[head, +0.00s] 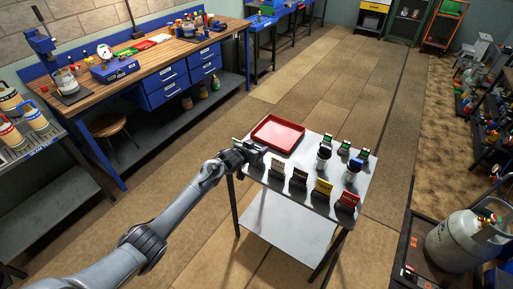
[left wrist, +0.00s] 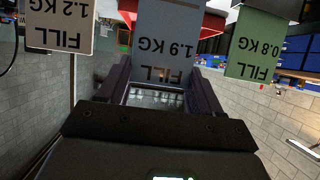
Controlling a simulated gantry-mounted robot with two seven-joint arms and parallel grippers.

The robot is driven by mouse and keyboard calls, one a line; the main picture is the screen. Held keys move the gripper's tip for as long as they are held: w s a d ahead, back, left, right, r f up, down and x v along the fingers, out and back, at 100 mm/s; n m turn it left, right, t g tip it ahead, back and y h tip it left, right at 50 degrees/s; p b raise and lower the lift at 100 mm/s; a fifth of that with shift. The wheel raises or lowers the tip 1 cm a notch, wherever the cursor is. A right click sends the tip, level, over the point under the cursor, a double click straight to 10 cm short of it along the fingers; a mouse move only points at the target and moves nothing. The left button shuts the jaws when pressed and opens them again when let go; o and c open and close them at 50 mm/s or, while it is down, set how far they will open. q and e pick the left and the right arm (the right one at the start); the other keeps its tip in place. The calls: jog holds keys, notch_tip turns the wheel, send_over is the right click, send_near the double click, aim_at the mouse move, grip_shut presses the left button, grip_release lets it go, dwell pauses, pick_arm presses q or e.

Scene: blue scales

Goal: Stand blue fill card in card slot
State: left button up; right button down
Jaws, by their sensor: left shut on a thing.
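The blue fill card (left wrist: 165,45) reads "FILL 1.9 KG", upside down in the left wrist view. My left gripper (left wrist: 155,88) is shut on it, with a finger on each side of its lettered end. In the head view my left gripper (head: 258,153) is at the left edge of the small metal table, beside the red tray; the blue card cannot be made out there. A white fill card (left wrist: 60,25) reading 1.2 KG and a green fill card (left wrist: 255,45) reading 0.8 KG flank it. I cannot tell which part is the card slot. My right gripper is not in view.
The red tray (head: 277,133) lies at the back of the small table. Jars (head: 323,156) and small devices (head: 343,147) stand at the back right.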

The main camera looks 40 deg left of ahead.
pick_arm(q)
jog(key=shift+f, duration=0.2)
dwell(0.3)
jog(key=shift+f+b, duration=0.5)
jog(key=shift+f, duration=0.2)
dwell(0.3)
jog(key=o, duration=1.6)
jog(key=shift+s+r, duration=0.1)
jog(key=shift+p+v, duration=1.1)
jog(key=shift+v, duration=4.2)
